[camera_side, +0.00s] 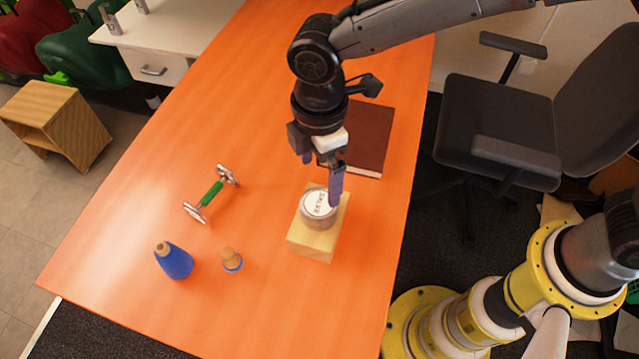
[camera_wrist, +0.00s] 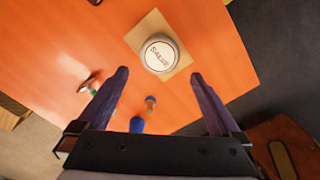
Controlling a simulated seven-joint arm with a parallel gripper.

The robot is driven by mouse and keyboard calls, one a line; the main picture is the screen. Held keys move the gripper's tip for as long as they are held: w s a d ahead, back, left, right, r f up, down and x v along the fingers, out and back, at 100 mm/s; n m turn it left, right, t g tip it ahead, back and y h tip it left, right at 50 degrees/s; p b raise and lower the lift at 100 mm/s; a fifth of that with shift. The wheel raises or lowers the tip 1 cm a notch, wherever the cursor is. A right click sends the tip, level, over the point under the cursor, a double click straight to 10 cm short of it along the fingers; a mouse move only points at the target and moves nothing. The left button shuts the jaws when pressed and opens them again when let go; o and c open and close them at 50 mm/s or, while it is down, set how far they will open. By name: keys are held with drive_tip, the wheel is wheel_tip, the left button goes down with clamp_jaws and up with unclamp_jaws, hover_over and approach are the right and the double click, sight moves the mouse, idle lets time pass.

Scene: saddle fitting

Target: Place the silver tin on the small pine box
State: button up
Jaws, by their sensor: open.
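The silver tin (camera_side: 317,205) is a short round tin with a white, lettered lid. It sits upright on top of the small pine box (camera_side: 313,244), a light wooden block on the orange table. In the wrist view the tin (camera_wrist: 159,55) lies within the top face of the pine box (camera_wrist: 150,24), ahead of my fingertips. My gripper (camera_side: 322,178) is open and empty, just above and behind the tin in the side view. In the wrist view its two fingers (camera_wrist: 158,75) are spread wide. I cannot tell whether a finger touches the tin.
The orange table (camera_side: 130,190) also holds a blue bottle (camera_side: 175,262), a small cork-topped piece (camera_side: 231,260), a green-handled silver tool (camera_side: 211,194) and a dark brown book (camera_side: 370,138) behind my gripper. The table's left part is mostly clear. A black chair (camera_side: 500,120) stands to the right.

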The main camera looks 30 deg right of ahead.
drive_tip(key=shift+r, duration=0.7)
drive_tip(key=s+d+r+m+t+y, duration=0.1)
drive_tip(key=d+r+m, duration=0.4)
drive_tip(key=d, duration=0.4)
drive_tip(key=s+d+r+m+t, duration=0.1)
drive_tip(key=d+r+m, duration=0.2)
drive_tip(key=d+r, duration=0.55)
drive_tip(key=s+d+f+m+t+h, duration=0.1)
drive_tip(key=s+d+f+m+t, duration=0.1)
drive_tip(key=s+d+m, duration=0.8)
drive_tip(key=s+d+t, duration=0.1)
drive_tip(key=s+d, duration=0.3)
drive_tip(key=d, duration=0.1)
drive_tip(key=shift+t, duration=0.3)
